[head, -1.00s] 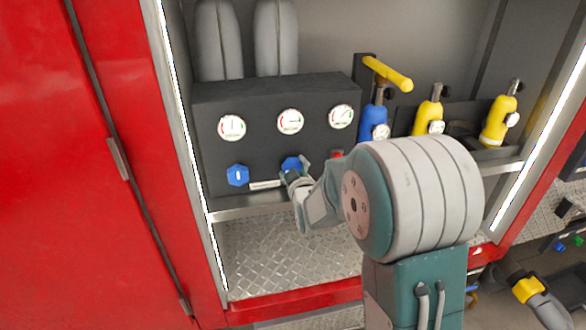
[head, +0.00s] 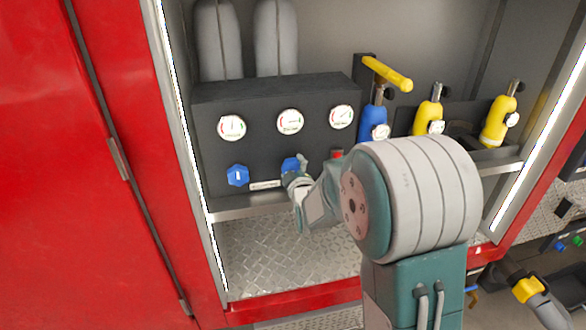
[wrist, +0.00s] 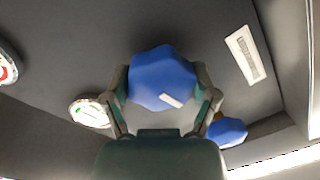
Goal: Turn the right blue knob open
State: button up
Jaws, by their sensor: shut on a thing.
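The right blue knob (head: 290,165) sits on the front of the black panel, below the middle gauge. It is partly hidden by my gripper (head: 297,174) in the head view. In the wrist view the knob (wrist: 160,75) is between the two fingers of my gripper (wrist: 163,88), one on each side. My gripper is shut on it. A short white mark shows on the knob's face, slanted in the wrist view. The left blue knob (head: 238,175) stands free, its white mark near upright. It also shows in the wrist view (wrist: 228,132).
The black panel (head: 222,155) carries three round gauges (head: 290,121) and a white label (head: 265,185). A red part (head: 337,154) is right of my gripper. A blue nozzle (head: 373,123) and yellow nozzles (head: 428,118) stand farther right. The bay's metal floor (head: 260,255) is clear.

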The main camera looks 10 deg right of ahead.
jog(key=o, duration=1)
jog(key=shift+f, duration=0.4)
jog(key=shift+a+r, duration=0.1)
jog(key=shift+r, duration=0.05)
jog(key=shift+r, duration=0.1)
jog(key=s, duration=1.2)
jog(key=shift+r, duration=0.35)
jog(key=shift+a, duration=0.1)
jog(key=s+r+m+g, duration=0.2)
jog(key=s+m+g, duration=0.3)
jog(key=s, duration=0.7)
jog(key=s+r+m+g, duration=0.2)
jog(key=s+m+g, duration=0.3)
jog(key=s, duration=0.7)
jog(key=shift+s+r+g, duration=0.2)
jog(key=shift+r+g, duration=0.1)
jog(key=shift+g, duration=0.5)
